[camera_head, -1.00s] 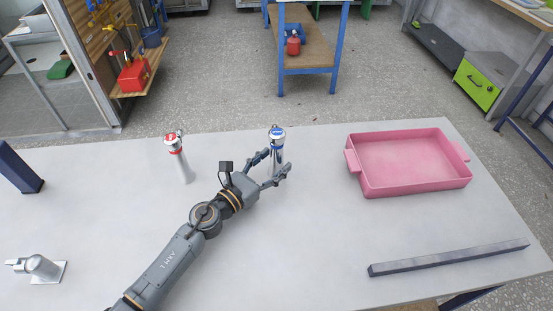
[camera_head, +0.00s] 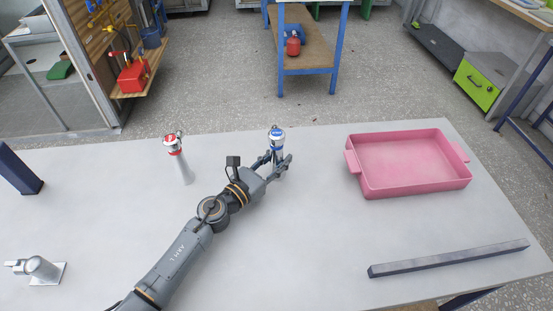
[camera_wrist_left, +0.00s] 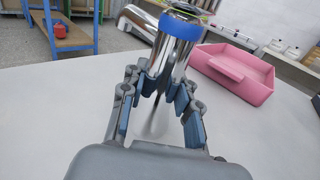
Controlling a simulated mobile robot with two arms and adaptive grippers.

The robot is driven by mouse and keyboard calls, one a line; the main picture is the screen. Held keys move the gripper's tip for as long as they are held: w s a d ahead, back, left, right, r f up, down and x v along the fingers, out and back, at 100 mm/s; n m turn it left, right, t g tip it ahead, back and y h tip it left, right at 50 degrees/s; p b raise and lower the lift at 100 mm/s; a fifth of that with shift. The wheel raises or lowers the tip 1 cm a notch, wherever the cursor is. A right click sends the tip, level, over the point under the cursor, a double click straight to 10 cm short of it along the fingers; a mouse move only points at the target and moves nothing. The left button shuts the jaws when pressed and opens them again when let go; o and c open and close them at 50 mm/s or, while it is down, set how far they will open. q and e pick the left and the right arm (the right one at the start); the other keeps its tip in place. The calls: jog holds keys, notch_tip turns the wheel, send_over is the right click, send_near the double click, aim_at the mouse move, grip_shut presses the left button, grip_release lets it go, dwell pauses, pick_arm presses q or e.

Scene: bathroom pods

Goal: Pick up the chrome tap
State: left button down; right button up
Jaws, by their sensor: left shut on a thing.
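The chrome tap with a blue band (camera_head: 277,136) stands upright near the far edge of the table, left of the pink tray. In the left wrist view the tap (camera_wrist_left: 178,40) is shiny, with its spout reaching to the upper left. My left gripper (camera_head: 279,162) is shut on the tap's body below the blue band. In the left wrist view its fingers (camera_wrist_left: 165,88) lie on both sides of the body. The tap's lower part is partly hidden by the fingers in the head view. My right gripper is not in view.
A red-banded tap (camera_head: 178,160) stands to the left. A grey tap on a plate (camera_head: 40,268) is at the near left. The pink tray (camera_head: 412,187) and a dark bar (camera_head: 450,258) are on the right. The table (camera_head: 310,235) is clear in the middle.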

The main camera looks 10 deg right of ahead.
aim_at(272, 153)
pick_arm(q)
jog(key=shift+r, duration=0.15)
jog(key=shift+r+p, duration=0.4)
jog(key=shift+r, duration=0.1)
notch_tip(272, 153, up, 2)
jog(key=shift+w+r+p, duration=0.1)
jog(key=shift+r+p, duration=0.15)
jog(key=shift+p, duration=0.6)
jog(key=s+a+r+p, duration=0.1)
jog(key=s+r+p, duration=0.8)
jog(key=s, duration=0.5)
jog(key=shift+a+r+p, duration=0.2)
jog(key=shift+p, duration=0.4)
jog(key=shift+w+d+f+b, duration=0.3)
jog(key=shift+w+f+b, duration=1.75)
jog(key=shift+w+b, duration=0.35)
jog(key=shift+w+d+f+b, duration=0.35)
jog(key=shift+w+f+b, duration=1.8)
jog(key=shift+b, duration=0.4)
jog(key=shift+w+d+f+b, duration=0.3)
jog(key=shift+w+f+b, duration=1.65)
jog(key=shift+w+b, duration=0.45)
jog(key=shift+w+f, duration=0.15)
jog(key=shift+w, duration=0.05)
